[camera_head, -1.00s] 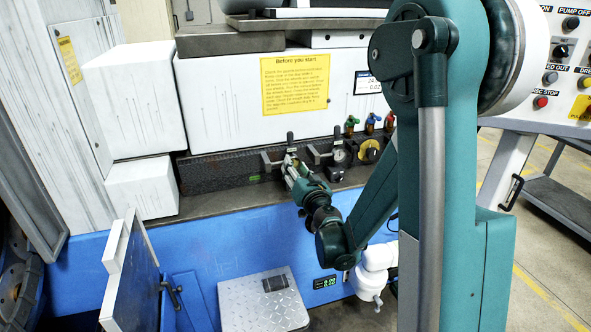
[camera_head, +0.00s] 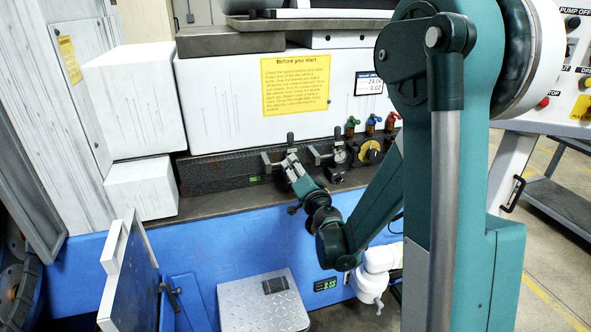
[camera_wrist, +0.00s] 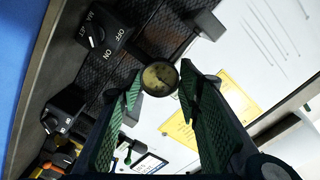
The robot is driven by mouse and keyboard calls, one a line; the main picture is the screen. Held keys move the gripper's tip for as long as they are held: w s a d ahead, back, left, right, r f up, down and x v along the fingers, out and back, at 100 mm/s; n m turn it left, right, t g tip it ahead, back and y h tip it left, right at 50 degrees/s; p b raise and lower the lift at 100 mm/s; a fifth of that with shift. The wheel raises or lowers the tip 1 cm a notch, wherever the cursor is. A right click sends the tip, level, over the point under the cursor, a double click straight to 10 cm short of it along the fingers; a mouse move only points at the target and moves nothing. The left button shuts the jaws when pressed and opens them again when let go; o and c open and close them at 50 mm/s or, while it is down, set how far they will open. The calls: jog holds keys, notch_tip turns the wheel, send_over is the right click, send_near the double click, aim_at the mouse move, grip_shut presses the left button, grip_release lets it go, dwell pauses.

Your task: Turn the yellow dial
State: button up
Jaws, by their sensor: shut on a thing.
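The yellow dial (camera_head: 370,151) sits on the machine's dark front rail, below the coloured valves. In the wrist view a yellow and black part at the lower left edge (camera_wrist: 55,162) looks like it, partly cut off. My gripper (camera_head: 290,161) is left of the dial and apart from it, at a dark lever-like fitting (camera_head: 290,138). In the wrist view my green fingers (camera_wrist: 160,92) stand either side of a round black-rimmed part with a dull yellowish face (camera_wrist: 160,77). The gripper is shut on this round part; the exact contact is hard to see.
A second lever fitting with a gauge (camera_head: 339,155) stands between my gripper and the dial. Black switch boxes (camera_wrist: 103,34) (camera_wrist: 64,109) sit close beside my fingers. Green, blue and red valves (camera_head: 371,122) rise above the dial. A yellow notice (camera_head: 295,84) hangs above.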

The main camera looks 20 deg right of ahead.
jog(key=o, duration=0.9)
jog(key=shift+s, duration=0.1)
jog(key=shift+s, duration=5.95)
